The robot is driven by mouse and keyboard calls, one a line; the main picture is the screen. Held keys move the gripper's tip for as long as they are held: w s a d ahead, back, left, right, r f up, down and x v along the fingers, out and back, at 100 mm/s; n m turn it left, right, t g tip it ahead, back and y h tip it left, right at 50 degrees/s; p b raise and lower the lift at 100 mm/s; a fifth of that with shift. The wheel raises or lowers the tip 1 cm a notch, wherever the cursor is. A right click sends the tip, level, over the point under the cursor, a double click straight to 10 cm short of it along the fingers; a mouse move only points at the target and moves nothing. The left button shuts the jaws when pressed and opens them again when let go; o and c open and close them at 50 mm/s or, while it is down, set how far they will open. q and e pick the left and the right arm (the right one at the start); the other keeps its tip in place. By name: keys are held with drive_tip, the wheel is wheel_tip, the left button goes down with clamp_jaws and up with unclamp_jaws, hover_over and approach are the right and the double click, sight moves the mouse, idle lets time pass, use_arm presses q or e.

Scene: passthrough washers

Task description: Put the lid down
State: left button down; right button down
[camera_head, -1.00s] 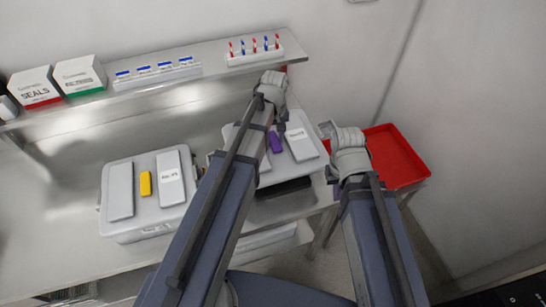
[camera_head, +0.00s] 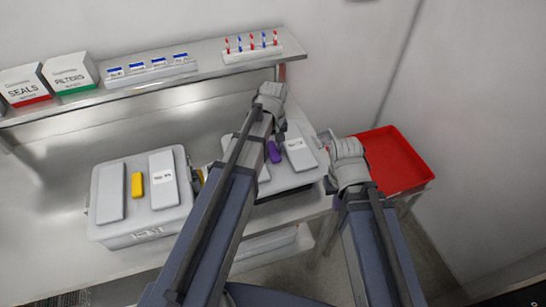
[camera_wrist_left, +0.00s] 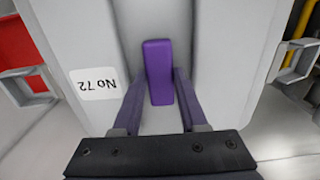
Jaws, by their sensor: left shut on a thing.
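The lid (camera_head: 301,157) is a grey panel with a white label and an upright purple handle (camera_head: 274,152). In the left wrist view, the label reads "No 72" and the purple handle (camera_wrist_left: 158,62) stands between my fingers. My left gripper (camera_head: 276,137) is shut on this handle. The lid is over the counter's right end, with a dark strip under its near edge. I cannot tell whether it rests on something or hangs just above it. My right gripper (camera_head: 328,142) is beside the lid's right edge; its fingers are too unclear to tell open from shut.
A grey box (camera_head: 143,229) with a yellow handle (camera_head: 137,185) stands to the left on the counter. A red tray (camera_head: 398,160) is at the right. The shelf (camera_head: 213,66) behind holds cartons and racks. The counter left of the grey box is bare.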

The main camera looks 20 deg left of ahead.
sight(273, 150)
use_arm(q)
drive_tip(key=shift+f+b, duration=1.75)
drive_tip(key=shift+f, duration=0.1)
drive_tip(key=shift+f+b, duration=0.3)
drive_tip(key=shift+b, duration=0.05)
drive_tip(key=shift+c, duration=2.2)
unclamp_jaws()
drive_tip(key=shift+r, duration=0.2)
wheel_tip(273, 150, up, 12)
drive_tip(key=p, duration=1.2)
drive_tip(key=shift+r+p, duration=0.15)
drive_tip(key=shift+p, duration=0.25)
drive_tip(key=s+d+m+y, duration=0.1)
drive_tip(key=s+d+m, duration=0.9)
drive_tip(key=s, duration=0.5)
drive_tip(key=shift+s+d+m, duration=0.25)
drive_tip(key=shift+d+m, duration=0.05)
drive_tip(key=shift+d, duration=0.2)
